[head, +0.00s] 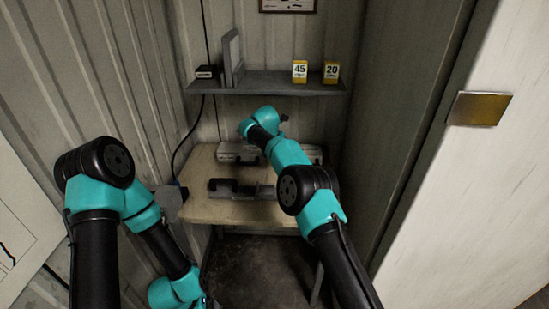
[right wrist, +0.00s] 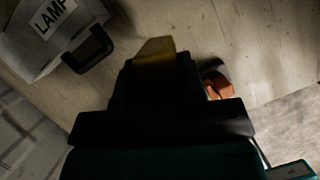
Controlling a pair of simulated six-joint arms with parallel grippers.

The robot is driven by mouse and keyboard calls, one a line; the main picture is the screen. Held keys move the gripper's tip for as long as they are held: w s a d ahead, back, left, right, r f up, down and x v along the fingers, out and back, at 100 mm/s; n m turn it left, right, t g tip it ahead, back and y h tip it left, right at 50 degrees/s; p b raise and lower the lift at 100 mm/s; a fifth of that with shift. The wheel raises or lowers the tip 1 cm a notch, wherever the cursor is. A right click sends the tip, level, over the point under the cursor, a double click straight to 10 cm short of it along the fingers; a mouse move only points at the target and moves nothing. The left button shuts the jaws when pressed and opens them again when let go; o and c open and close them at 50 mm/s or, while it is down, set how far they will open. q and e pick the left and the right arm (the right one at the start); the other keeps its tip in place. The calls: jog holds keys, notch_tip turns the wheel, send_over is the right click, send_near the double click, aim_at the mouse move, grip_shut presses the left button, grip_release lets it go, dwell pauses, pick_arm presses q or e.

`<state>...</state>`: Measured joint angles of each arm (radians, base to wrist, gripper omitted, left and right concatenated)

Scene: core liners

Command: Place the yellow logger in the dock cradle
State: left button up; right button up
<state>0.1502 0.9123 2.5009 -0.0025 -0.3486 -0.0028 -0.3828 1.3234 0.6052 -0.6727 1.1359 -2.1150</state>
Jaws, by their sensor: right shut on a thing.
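In the right wrist view, my right gripper (right wrist: 153,68) is dark and shut on a yellow object (right wrist: 155,48), which looks like the yellow logger. Only its shadowed yellow end shows past the gripper. It is above a pale wooden surface; I cannot tell if it touches. In the head view, my right arm reaches over the table (head: 205,205), and its gripper and load cannot be made out. I cannot clearly identify the dock cradle; a small black labelled box (head: 206,72) with a cable near it sits on the shelf. My left arm is folded low at left, its gripper out of view.
The shelf (head: 270,84) also holds a grey upright bracket (head: 231,58) and yellow-edged number cards, 45 (head: 299,71) and 20 (head: 331,72). Grey cases (head: 230,152) lie on the table. A LAMP case (right wrist: 45,35) and an orange-brown object (right wrist: 214,84) are near my right gripper.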

jog(key=shift+r, duration=0.55)
